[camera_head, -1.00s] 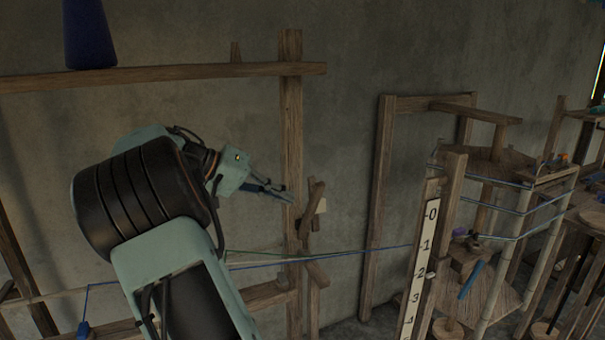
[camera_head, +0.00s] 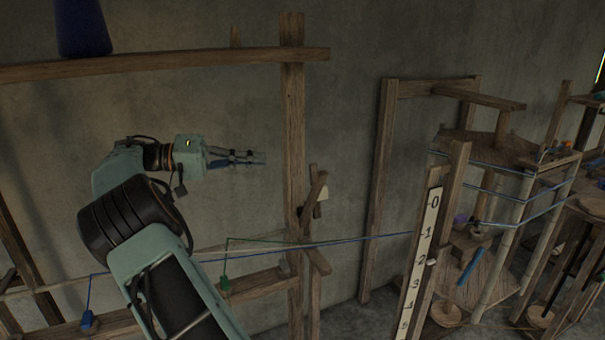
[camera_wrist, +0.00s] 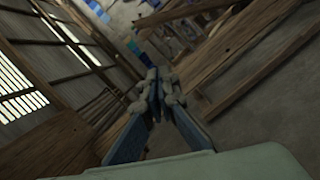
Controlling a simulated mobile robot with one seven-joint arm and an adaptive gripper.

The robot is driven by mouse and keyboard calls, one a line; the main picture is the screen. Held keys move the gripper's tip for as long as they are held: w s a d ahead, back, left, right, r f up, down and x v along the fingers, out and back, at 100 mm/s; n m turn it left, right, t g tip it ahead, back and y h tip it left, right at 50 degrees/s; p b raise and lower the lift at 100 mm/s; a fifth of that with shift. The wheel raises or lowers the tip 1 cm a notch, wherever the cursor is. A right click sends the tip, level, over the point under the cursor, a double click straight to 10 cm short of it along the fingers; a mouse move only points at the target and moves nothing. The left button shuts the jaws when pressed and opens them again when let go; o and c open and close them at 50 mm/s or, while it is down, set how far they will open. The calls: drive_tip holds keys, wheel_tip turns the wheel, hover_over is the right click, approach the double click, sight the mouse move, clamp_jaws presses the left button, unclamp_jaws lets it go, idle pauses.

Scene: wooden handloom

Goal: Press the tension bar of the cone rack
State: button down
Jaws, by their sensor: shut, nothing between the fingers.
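The cone rack (camera_head: 292,120) is a wooden frame of posts and shelves against the wall. A short tilted wooden bar (camera_head: 313,202), apparently the tension bar, is on its right post, beside a small pale block. My gripper (camera_head: 262,157) is left of that post and higher than the bar, pointing right, clearly apart from the bar in the picture. Its fingers are shut and empty. In the wrist view the gripper's fingers (camera_wrist: 156,85) converge to a tip; the bar cannot be made out there.
A dark blue cone (camera_head: 83,28) stands on the upper shelf. A numbered scale (camera_head: 424,255) and a wooden reel frame (camera_head: 480,145) stand at right.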

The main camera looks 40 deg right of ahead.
drive_tip(key=p+x, duration=0.2)
drive_tip(key=x, duration=0.8)
drive_tip(key=shift+s+d+r, duration=0.1)
drive_tip(key=shift+s+r, duration=0.05)
drive_tip(key=shift+s+a+f, duration=0.3)
drive_tip(key=shift+s+f, duration=0.2)
drive_tip(key=shift+s, duration=0.2)
drive_tip(key=shift+s+a+f, duration=0.35)
drive_tip(key=shift+s+f, duration=0.25)
drive_tip(key=shift+s, duration=0.25)
